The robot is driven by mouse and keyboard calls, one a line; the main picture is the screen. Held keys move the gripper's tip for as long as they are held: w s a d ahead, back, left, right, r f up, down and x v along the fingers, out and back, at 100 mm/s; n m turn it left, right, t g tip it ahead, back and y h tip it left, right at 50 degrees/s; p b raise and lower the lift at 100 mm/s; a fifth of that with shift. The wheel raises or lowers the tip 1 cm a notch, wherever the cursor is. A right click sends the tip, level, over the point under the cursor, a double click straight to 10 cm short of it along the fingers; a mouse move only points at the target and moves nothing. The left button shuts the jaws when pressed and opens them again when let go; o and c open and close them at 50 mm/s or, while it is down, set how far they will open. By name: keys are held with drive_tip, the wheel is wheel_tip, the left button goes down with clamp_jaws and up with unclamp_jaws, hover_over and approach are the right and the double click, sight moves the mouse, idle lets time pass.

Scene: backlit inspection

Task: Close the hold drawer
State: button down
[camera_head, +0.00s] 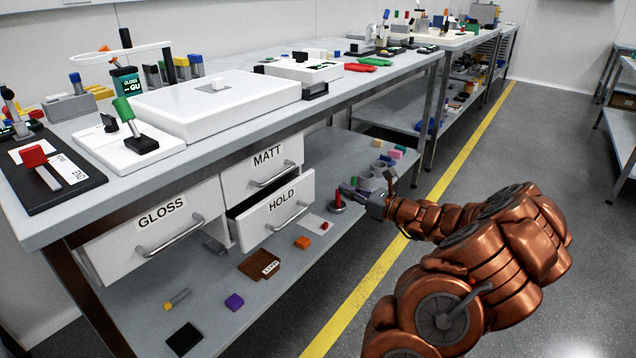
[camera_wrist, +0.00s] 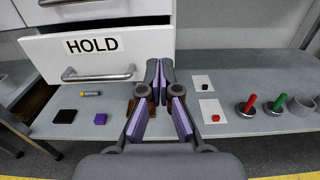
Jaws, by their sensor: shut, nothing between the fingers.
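The hold drawer (camera_head: 273,212) is a white drawer labelled HOLD under the bench, and it stands partly pulled out, with a dark gap behind its front. It has a grey bar handle (camera_head: 286,217). In the wrist view the drawer front (camera_wrist: 140,52) fills the upper left, with its handle (camera_wrist: 98,74) along the lower edge. My gripper (camera_head: 345,188) is to the right of the drawer front in the head view, apart from the handle. In the wrist view my gripper (camera_wrist: 158,82) has its fingertips together and empty, near the drawer's lower right corner.
The closed MATT drawer (camera_head: 262,168) is above and the GLOSS drawer (camera_head: 155,228) to the left. Red and green handled stamps (camera_wrist: 261,104) stand right of my gripper.

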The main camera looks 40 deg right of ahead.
sight(310, 175)
drive_tip(key=b+x, duration=0.2)
drive_tip(key=x, duration=0.6)
drive_tip(key=shift+w+a+f+b, duration=0.1)
drive_tip(key=shift+w+b, duration=0.1)
drive_tip(key=shift+b, duration=0.15)
drive_tip(key=shift+x, duration=0.9)
drive_tip(key=shift+r, duration=0.25)
